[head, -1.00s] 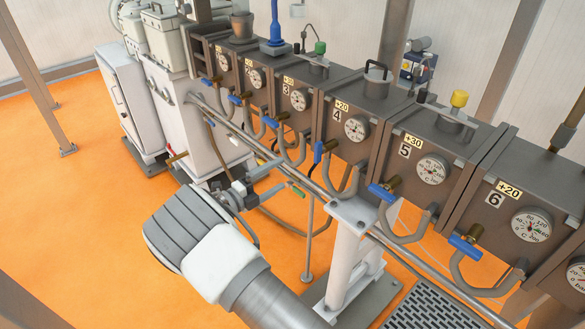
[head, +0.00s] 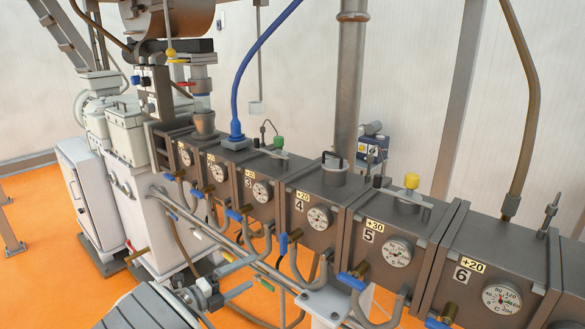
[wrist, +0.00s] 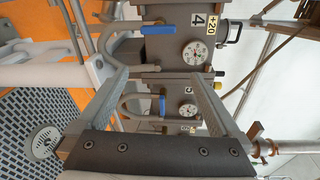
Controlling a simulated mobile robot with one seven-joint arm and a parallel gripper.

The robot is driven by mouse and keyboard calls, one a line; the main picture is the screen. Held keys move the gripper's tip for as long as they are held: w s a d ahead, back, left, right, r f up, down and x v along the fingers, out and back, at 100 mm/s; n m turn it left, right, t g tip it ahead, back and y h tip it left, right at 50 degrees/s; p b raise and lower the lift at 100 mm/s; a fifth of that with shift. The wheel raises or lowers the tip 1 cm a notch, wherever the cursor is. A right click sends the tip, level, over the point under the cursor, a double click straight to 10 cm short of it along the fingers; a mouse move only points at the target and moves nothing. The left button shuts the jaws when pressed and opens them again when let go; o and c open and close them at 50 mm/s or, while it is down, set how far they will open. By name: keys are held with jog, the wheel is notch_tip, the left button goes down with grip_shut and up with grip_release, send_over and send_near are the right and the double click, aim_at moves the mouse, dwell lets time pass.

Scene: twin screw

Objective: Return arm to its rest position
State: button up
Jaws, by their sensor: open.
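My gripper (wrist: 157,78) shows in the wrist view with its two grey fingers spread apart. Nothing is between them that I can see held; the modules behind show through the gap. My arm (head: 150,307) is at the bottom left of the head view, cut off by the lower edge, in front of the machine's pipes. The gripper's fingers cannot be made out clearly in the head view.
A row of numbered brown modules with gauges, including module 4 (head: 312,245) and module 6 (head: 480,292), runs across the head view. Blue-handled valves (wrist: 150,29) and pipes project from their fronts. A white cabinet (head: 90,195) stands at the left. Orange floor (head: 35,225) is open at far left.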

jog(key=s+d+r+m+g+y, duration=0.1)
jog(key=s+d+r+m+g, duration=0.25)
jog(key=d+m, duration=0.4)
jog(key=s+d+r+m+g+y, duration=0.25)
jog(key=d+r+m, duration=0.25)
jog(key=d+m, duration=0.25)
jog(key=s+d+r+m+g+y, duration=0.1)
jog(key=s+d+r+m+g, duration=0.25)
jog(key=d+m, duration=0.35)
jog(key=s+d+r+m+t+y, duration=0.1)
jog(key=s+d+r+m+y, duration=0.2)
jog(key=s+m, duration=0.6)
jog(key=s+d+r+m+t+y, duration=0.1)
jog(key=s+d+r+m+y, duration=0.2)
jog(key=s+m, duration=0.7)
jog(key=shift+s+d+r+m+t+y, duration=0.15)
jog(key=shift+d+r+m+t+y, duration=0.35)
jog(key=shift+m, duration=0.9)
